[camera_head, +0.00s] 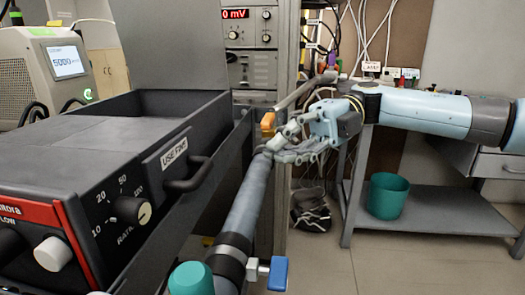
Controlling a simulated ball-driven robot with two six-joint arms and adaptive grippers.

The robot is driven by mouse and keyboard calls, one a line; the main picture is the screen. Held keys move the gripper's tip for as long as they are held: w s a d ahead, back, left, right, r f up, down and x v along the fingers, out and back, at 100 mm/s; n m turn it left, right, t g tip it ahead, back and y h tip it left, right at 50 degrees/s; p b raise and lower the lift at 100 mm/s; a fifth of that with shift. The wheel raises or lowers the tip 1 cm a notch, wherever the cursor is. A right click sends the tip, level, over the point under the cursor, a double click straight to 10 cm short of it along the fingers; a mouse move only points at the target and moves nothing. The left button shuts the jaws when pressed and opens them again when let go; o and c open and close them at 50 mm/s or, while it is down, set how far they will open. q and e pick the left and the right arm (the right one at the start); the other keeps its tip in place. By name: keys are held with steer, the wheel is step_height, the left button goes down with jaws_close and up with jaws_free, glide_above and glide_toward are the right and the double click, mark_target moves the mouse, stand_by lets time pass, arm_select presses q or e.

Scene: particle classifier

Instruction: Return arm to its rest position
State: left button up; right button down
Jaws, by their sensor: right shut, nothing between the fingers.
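My right arm comes in from the right, roughly level, in the head view. My right gripper (284,143) is at the middle of the picture, pointing left and slightly down, with its fingers together and nothing visible between them. It shows in front of the upper end of a grey pipe (248,200), close to an orange piece (267,121); I cannot tell whether it touches either. My left gripper and left arm are not in view.
A dark machine with a drawer handle (188,176) and a dial (131,210) fills the left. A blue-handled valve (277,273) is at bottom centre. A teal bin (387,195) stands on the grey table's lower shelf (440,213). Instrument racks (251,70) stand behind. Floor is clear at lower right.

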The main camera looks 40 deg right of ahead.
steer(key=d, duration=0.5)
steer(key=s+d+f+m+t+h+p, duration=0.15)
steer(key=f+m+t+h, duration=0.5)
steer(key=f+m, duration=0.85)
steer(key=s+d+f+m+t+h+p, duration=0.15)
steer(key=f+m+t+h, duration=0.75)
steer(key=f, duration=1)
steer(key=s+a+f+m+g+h+p, duration=0.1)
steer(key=s+a+f+m+g+p, duration=0.15)
steer(key=s+f+m+g, duration=0.85)
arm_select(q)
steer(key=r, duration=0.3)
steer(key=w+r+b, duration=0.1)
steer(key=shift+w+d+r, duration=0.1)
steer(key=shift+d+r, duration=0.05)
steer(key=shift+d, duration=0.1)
arm_select(e)
steer(key=s+a+f+g, duration=0.1)
steer(key=s+f, duration=0.3)
steer(key=s, duration=0.4)
steer(key=s+a+f+n+g, duration=0.1)
steer(key=s+f, duration=0.3)
steer(key=s, duration=0.4)
steer(key=s+a+f+g, duration=0.2)
steer(key=s+f+g, duration=0.1)
steer(key=s, duration=0.5)
steer(key=shift+a+f+n, duration=0.15)
steer(key=shift+f+n, duration=0.15)
steer(key=shift+f, duration=0.4)
